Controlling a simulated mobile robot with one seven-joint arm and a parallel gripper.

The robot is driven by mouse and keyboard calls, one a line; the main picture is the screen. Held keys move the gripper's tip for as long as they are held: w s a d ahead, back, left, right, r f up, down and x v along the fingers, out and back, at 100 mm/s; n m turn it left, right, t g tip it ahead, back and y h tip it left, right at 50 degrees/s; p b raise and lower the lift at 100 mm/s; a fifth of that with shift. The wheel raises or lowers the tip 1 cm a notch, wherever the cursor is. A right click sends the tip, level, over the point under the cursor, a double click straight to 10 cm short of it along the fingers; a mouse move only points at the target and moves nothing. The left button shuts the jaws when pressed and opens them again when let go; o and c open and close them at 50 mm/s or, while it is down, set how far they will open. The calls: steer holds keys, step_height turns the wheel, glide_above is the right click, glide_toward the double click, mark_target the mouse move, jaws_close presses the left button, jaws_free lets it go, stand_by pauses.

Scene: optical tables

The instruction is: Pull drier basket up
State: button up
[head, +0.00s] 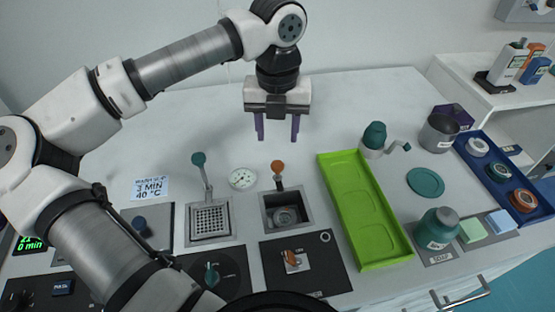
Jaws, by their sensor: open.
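Two wells with upright handles sit in the white table. The left one holds a metal mesh basket (209,221) with a teal-knobbed handle (199,160). The right one is a dark square well (287,212) with a round metal piece low inside and an orange-knobbed handle (278,167). No readable label shows which one is the drier. My gripper (277,136) points down with its two purple fingers apart and nothing between them. In the picture it is just above the orange knob; its height above the table is hard to tell.
A dial (242,179) lies between the handles. Control panels with a teal knob (211,274) and an orange knob (291,258) are in front. A green tray (363,212) and a teal hand-cranked device (374,138) stand to the right. The table behind the handles is clear.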

mark_target(278, 164)
step_height(278, 164, down, 11)
steer(key=shift+f+p, duration=0.1)
steer(key=shift+p, duration=0.85)
steer(key=shift+w, duration=0.1)
jaws_close()
